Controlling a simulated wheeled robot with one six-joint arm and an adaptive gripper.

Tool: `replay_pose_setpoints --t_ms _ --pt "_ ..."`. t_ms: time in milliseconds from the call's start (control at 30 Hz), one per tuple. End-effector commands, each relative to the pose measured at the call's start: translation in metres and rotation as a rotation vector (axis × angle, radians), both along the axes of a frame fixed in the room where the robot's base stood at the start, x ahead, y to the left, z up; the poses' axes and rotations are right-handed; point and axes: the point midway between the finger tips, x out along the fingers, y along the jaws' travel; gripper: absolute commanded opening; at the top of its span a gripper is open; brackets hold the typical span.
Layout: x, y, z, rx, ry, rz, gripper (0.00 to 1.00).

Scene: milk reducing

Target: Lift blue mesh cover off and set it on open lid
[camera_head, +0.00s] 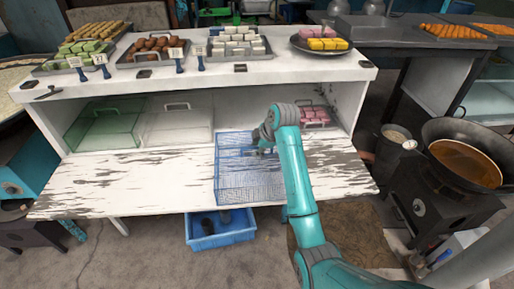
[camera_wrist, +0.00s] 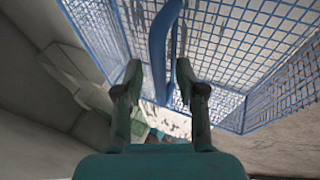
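The blue mesh cover (camera_head: 249,181) is a box of blue wire grid. In the head view it sits over the middle of the open lid (camera_head: 120,180), a weathered white board in front of the cabinet. Whether its base touches the board is hard to tell. My gripper (camera_head: 264,150) is at the cover's upper right part. In the wrist view the cover's blue handle (camera_wrist: 158,50) runs between the two fingers of my gripper (camera_wrist: 159,75). The fingers stand apart with gaps beside the handle, so my gripper is open.
A green clear cover (camera_head: 92,126) and a colourless one (camera_head: 178,126) stand in the cabinet. Pink blocks (camera_head: 315,115) lie at its right. Food trays (camera_head: 150,58) line the top. A blue crate (camera_head: 222,236) is below; a wok (camera_head: 465,160) is right. The lid's left is bare.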

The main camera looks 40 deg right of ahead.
Motion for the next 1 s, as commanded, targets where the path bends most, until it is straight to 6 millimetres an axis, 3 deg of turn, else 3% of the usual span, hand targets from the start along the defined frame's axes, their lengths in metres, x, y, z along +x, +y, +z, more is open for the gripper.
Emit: replay_pose_setpoints --t_ms 167,533,1000 --pt "-0.006 -0.001 0.012 -0.001 -0.002 -0.001 0.4" --pt "-0.032 -0.002 0.058 -0.001 -0.003 -0.001 0.4" --pt "-0.037 -0.002 0.065 0.0 -0.001 0.0 0.4"
